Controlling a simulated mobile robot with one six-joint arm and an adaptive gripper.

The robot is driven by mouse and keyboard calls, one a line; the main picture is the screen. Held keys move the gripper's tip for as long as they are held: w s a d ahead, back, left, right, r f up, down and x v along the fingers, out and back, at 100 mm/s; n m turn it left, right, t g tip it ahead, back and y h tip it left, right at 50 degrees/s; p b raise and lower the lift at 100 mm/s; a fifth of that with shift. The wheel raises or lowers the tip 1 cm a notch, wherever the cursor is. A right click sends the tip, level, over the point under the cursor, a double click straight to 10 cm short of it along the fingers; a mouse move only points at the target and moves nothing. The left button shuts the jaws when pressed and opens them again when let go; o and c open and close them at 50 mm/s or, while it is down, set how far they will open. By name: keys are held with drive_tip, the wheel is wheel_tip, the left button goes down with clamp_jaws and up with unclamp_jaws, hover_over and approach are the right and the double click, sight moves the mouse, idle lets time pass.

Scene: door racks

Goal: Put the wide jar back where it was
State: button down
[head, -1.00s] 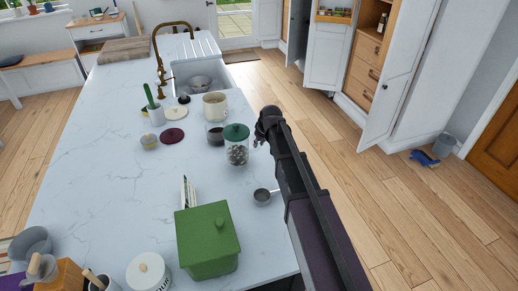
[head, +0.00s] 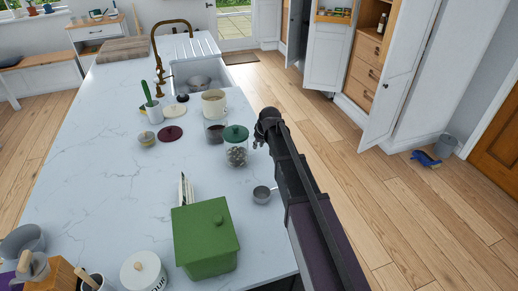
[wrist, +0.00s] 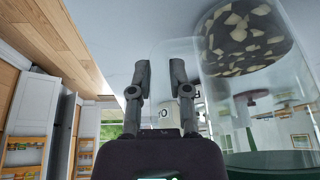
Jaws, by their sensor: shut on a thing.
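My gripper (wrist: 161,75) has its two dark fingers a small way apart, with a clear glass wall showing between and behind them. This clear glass jar (wrist: 163,55) looks empty and has a rounded edge; my right finger overlaps it. In the head view my gripper (head: 262,135) is above the right side of the counter, and what it holds is hard to make out. A glass jar with a green lid (head: 236,150) stands just left of it. That jar also shows large in the wrist view (wrist: 250,45), inverted, with dark and cream pieces inside. I cannot tell which jar is the wide one.
A glass with dark contents (head: 215,133) and a cream pot (head: 214,103) stand behind the green-lidded jar. A small metal cup (head: 261,195) and a green box (head: 206,240) are nearer. The marble counter (head: 100,170) is clear at left.

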drive_tip(key=shift+f, duration=0.25)
drive_tip(key=c, duration=0.6)
unclamp_jaws()
drive_tip(key=shift+r, duration=0.2)
drive_tip(key=p+v, duration=1.1)
drive_tip(key=v, duration=0.1)
idle(0.8)
drive_tip(key=s+d+m+g, duration=0.1)
drive_tip(key=s+d, duration=0.3)
drive_tip(key=s, duration=0.4)
drive_tip(key=s+d+f+m+g+h, duration=0.1)
drive_tip(key=s+d, duration=0.3)
drive_tip(key=s, duration=0.4)
drive_tip(key=s+d+m+g+h, duration=0.1)
drive_tip(key=s+d+m+g, duration=0.1)
drive_tip(key=s, duration=0.6)
drive_tip(key=shift+s+d+f+m, duration=0.1)
drive_tip(key=shift+d+m, duration=0.2)
drive_tip(key=shift+d, duration=0.25)
drive_tip(key=shift+s+d+f+m, duration=0.1)
drive_tip(key=shift+d+m, duration=0.2)
drive_tip(key=shift+d, duration=0.3)
drive_tip(key=shift+w, duration=0.1)
